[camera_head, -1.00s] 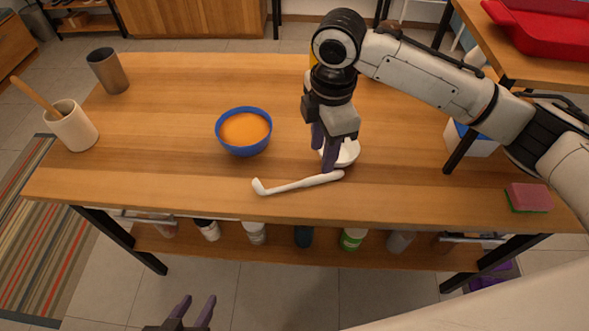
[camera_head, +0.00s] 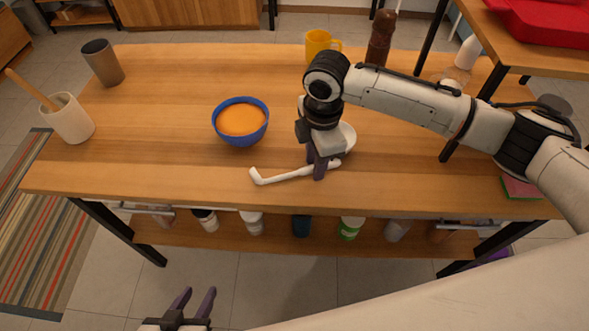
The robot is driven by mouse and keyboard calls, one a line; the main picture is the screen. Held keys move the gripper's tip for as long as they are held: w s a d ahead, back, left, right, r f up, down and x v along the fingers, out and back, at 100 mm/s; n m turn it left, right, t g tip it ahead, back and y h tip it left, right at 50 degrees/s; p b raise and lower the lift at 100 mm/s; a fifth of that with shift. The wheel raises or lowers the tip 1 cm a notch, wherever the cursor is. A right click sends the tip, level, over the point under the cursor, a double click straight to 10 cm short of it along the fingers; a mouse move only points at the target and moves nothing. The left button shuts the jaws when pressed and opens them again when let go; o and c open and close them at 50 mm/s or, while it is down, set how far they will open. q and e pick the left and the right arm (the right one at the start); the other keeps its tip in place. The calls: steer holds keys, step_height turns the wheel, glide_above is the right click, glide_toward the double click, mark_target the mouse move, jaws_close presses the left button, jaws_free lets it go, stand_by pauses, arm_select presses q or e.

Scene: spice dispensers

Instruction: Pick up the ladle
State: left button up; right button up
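The white ladle (camera_head: 285,175) lies on the wooden table near its front edge. Its hooked handle end points left. I cannot tell whether the fingers press on the handle. My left gripper (camera_head: 194,304) is open and empty, low in the view, in front of the table.
A blue bowl with orange contents (camera_head: 241,121) stands just behind the ladle. A grey cup (camera_head: 103,63) and a cream pot with a wooden utensil (camera_head: 69,119) stand at the left. A yellow mug (camera_head: 318,45) and brown grinder (camera_head: 381,38) stand at the back. A sponge (camera_head: 520,188) lies at right.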

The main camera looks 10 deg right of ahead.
jaws_close()
steer(key=shift+r, duration=0.1)
step_height(320, 180, up, 10)
stand_by(0.3)
steer(key=shift+c, duration=2)
jaws_free()
jaws_close()
